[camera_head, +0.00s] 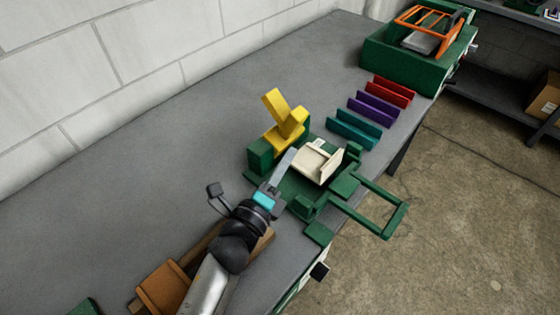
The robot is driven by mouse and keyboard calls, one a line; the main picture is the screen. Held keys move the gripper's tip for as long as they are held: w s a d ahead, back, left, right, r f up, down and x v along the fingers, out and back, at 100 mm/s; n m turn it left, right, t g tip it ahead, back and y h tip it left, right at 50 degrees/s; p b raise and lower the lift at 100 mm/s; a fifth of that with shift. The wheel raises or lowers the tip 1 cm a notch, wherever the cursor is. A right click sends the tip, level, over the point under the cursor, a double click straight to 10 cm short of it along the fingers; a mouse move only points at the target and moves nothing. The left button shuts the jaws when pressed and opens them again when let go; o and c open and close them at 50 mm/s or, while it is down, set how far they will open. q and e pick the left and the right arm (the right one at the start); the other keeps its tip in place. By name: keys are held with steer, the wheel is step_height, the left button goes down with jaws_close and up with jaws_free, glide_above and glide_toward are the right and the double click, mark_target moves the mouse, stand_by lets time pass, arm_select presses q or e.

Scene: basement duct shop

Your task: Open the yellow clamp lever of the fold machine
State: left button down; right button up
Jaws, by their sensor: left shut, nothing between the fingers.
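The green fold machine (260,157) stands near the front edge of the bench, in the middle of the head view. Its yellow clamp lever (279,107) stands up tilted at the machine's back left, as a V-shaped pair of yellow pieces. A cream folded sheet piece (315,165) sits in the machine's bed. My left gripper (286,158) is shut and empty. Its fingers are just below the yellow lever and left of the cream piece; I cannot tell whether they touch the machine. My right gripper is not in view.
Teal (352,131), purple (374,111) and red (388,92) channel pieces lie in a row behind the machine. A green machine with an orange frame (430,25) stands at the far end. A green handle frame (402,215) overhangs the bench edge. The bench's left side is clear.

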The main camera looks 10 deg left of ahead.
mark_target(296, 128)
arm_select(q)
steer(key=x, duration=0.5)
steer(key=shift+w+d, duration=0.2)
steer(key=shift+w, duration=0.5)
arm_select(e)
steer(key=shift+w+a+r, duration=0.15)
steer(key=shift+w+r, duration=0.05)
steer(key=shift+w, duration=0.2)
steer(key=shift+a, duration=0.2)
arm_select(q)
steer(key=shift+w+a+r+n+p, duration=0.35)
steer(key=shift+a+r+p, duration=0.25)
steer(key=shift+p, duration=0.35)
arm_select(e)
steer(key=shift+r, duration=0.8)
arm_select(q)
steer(key=shift+a, duration=0.1)
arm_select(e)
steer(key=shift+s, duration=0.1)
